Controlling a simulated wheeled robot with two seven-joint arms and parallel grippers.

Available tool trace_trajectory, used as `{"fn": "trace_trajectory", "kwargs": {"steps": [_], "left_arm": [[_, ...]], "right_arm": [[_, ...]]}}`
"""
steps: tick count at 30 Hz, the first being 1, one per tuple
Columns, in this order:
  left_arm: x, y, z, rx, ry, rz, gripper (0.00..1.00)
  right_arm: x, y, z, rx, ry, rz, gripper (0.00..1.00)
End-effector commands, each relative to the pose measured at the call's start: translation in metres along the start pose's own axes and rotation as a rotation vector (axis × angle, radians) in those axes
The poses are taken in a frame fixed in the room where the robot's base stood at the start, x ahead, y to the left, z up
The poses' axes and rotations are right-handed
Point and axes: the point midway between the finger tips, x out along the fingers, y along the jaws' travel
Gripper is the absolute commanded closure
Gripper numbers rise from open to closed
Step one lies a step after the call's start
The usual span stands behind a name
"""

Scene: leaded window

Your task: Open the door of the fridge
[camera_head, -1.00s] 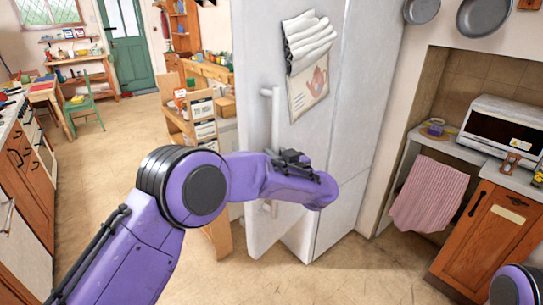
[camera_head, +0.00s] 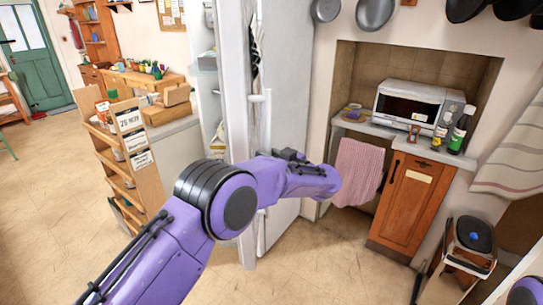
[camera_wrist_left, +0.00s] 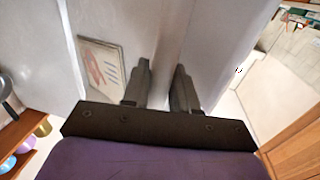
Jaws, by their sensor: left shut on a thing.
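The white fridge door (camera_head: 236,90) stands partly open, seen nearly edge-on in the head view. To its left the fridge's inner shelves (camera_head: 207,62) show. The door's white vertical bar handle (camera_head: 258,99) shows above my left forearm; its middle is hidden behind my arm. My left gripper (camera_head: 288,154) is at the handle's height, mostly hidden by my own wrist. My right gripper is out of view.
A wooden shelf unit (camera_head: 124,150) with small signs stands left of the fridge. A wooden cabinet (camera_head: 408,205), pink cloth (camera_head: 357,170) and toaster oven (camera_head: 415,104) are to the right. A stool (camera_head: 470,245) stands at lower right. The floor at left is clear.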

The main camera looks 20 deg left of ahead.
Motion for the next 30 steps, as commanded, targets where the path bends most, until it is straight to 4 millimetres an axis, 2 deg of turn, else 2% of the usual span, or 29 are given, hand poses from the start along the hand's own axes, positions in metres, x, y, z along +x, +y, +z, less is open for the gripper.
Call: {"fn": "trace_trajectory", "kwargs": {"steps": [20, 21, 22, 30], "left_arm": [[0.0029, 0.0019, -0.003, -0.003, 0.005, -0.014, 1.0], [0.0028, 0.0019, -0.003, -0.003, 0.005, -0.014, 0.59], [0.0027, 0.0019, -0.0029, -0.003, 0.005, -0.015, 0.54], [0.0015, 0.0017, -0.0012, -0.002, 0.002, -0.015, 0.54]], "right_arm": [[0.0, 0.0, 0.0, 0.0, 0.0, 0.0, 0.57], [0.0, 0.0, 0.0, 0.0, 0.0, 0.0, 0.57], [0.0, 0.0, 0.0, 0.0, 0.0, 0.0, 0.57], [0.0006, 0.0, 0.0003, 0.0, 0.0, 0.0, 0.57]]}}
